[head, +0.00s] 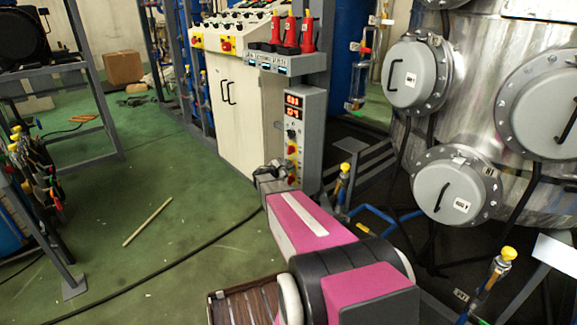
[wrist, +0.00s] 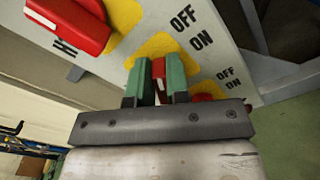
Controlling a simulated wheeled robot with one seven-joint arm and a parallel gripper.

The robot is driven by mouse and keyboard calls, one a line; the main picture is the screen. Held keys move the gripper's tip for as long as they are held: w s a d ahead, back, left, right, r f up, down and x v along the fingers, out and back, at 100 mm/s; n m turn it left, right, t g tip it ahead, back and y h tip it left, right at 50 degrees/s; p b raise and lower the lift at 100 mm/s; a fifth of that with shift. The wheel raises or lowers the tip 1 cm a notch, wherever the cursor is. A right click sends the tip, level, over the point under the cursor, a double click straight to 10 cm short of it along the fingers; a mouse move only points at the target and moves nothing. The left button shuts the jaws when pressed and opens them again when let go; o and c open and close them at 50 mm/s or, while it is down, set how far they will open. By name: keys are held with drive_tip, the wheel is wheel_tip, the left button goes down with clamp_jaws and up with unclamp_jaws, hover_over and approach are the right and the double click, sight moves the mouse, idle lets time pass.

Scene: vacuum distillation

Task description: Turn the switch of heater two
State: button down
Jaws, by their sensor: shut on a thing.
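The narrow grey control panel (head: 312,130) has two red digital displays and a column of switches on yellow plates. My gripper (head: 272,170) reaches the lower part of this panel. In the wrist view, the green fingers of my gripper (wrist: 158,82) are shut on a red switch (wrist: 158,68) on a yellow plate with OFF and ON printed beside it. A larger-looking red switch (wrist: 75,22) is at the upper left. Another red switch (wrist: 203,97) shows at the right, partly hidden by my gripper. I cannot read which heater the held switch belongs to.
A white cabinet (head: 232,125) stands left of the panel, with red bottle-like items (head: 290,30) on top of the panel. A large metal vessel (head: 480,125) with round hatches stands at the right. A cable (head: 165,268) and a stick (head: 147,222) lie on the mostly open green floor.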

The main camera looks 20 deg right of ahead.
drive_tip(key=m, duration=0.5)
drive_tip(key=shift+s+d+f+m, duration=0.1)
drive_tip(key=shift+s+f+m, duration=0.2)
drive_tip(key=shift+f, duration=0.05)
drive_tip(key=m, duration=0.5)
drive_tip(key=shift+s+f+m, duration=0.1)
drive_tip(key=shift+f+m, duration=0.2)
drive_tip(key=shift+f, duration=0.1)
drive_tip(key=c, duration=1.1)
unclamp_jaws()
drive_tip(key=v, duration=1)
drive_tip(key=shift+a, duration=0.35)
drive_tip(key=shift+s, duration=0.15)
